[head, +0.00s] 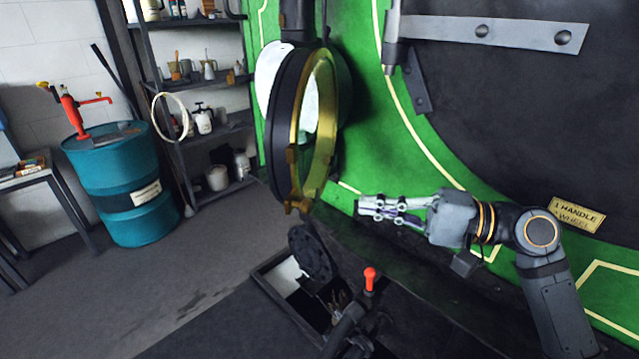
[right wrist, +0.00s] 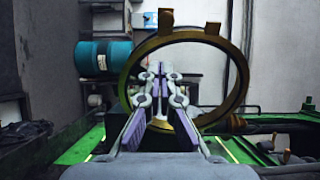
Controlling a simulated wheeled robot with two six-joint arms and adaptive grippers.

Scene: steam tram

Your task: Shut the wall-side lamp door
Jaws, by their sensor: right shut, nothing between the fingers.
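The lamp door is a round brass ring (head: 322,130) with a black outer rim (head: 283,130), seen nearly edge-on in the head view. In the right wrist view the brass ring (right wrist: 243,75) faces me, and the wall and shelf show through it. It stands swung out, with a pale round surface (head: 268,65) partly behind it. The rest of the lamp is mostly hidden. My right gripper (head: 364,207) is shut and empty, low and to the right of the ring. It also shows in the right wrist view (right wrist: 158,72), with its fingers overlapping the ring opening. My left gripper is not in view.
A green panel (head: 440,170) with a dark round door (head: 500,100) lies behind my right arm. A teal drum (head: 125,180) and a shelf (head: 215,132) stand left. The floor between is clear.

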